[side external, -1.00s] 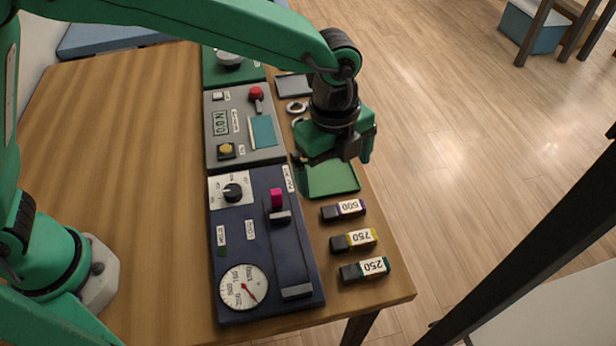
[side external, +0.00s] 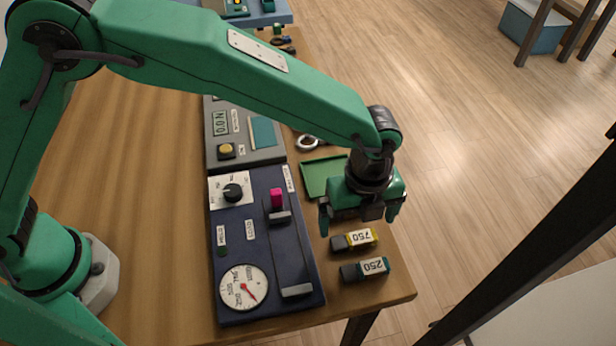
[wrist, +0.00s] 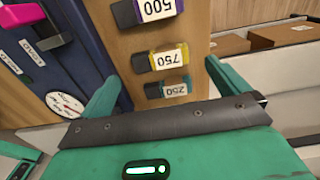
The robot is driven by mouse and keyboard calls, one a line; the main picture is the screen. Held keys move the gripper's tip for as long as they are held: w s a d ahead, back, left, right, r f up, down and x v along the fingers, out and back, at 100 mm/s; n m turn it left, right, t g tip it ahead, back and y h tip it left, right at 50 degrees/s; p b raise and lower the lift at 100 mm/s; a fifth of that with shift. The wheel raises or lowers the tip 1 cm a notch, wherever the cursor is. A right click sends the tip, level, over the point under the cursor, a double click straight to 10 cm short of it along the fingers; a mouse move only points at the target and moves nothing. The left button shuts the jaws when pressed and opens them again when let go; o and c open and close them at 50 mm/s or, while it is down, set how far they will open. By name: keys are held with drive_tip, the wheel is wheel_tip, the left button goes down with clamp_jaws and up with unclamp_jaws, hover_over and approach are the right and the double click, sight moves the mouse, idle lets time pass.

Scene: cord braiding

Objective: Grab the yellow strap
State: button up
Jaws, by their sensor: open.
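The yellow strap reads as a dark block with a yellow band and a white "750" label (side external: 362,237), lying on the wooden table. In the wrist view the yellow strap (wrist: 167,60) lies between the purple "500" block and the teal "250" block. My gripper (side external: 357,216) is open and empty, its two green fingers pointing down just behind the yellow strap in the side view. In the wrist view the fingers (wrist: 163,75) stand apart to either side of it, not visibly touching it.
The teal "250" block (side external: 365,269) lies nearer the front corner. The purple "500" block (wrist: 145,10) is hidden by my gripper in the side view. A dark blue gauge panel (side external: 262,270) is on the left; a green tray (side external: 316,178) is behind. The table edge is close on the right.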

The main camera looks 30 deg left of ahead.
sight(355, 238)
drive_tip(key=shift+s+d+f, duration=0.1)
drive_tip(key=shift+s+f, duration=0.05)
drive_tip(key=shift+f, duration=2.5)
drive_tip(key=c, duration=0.9)
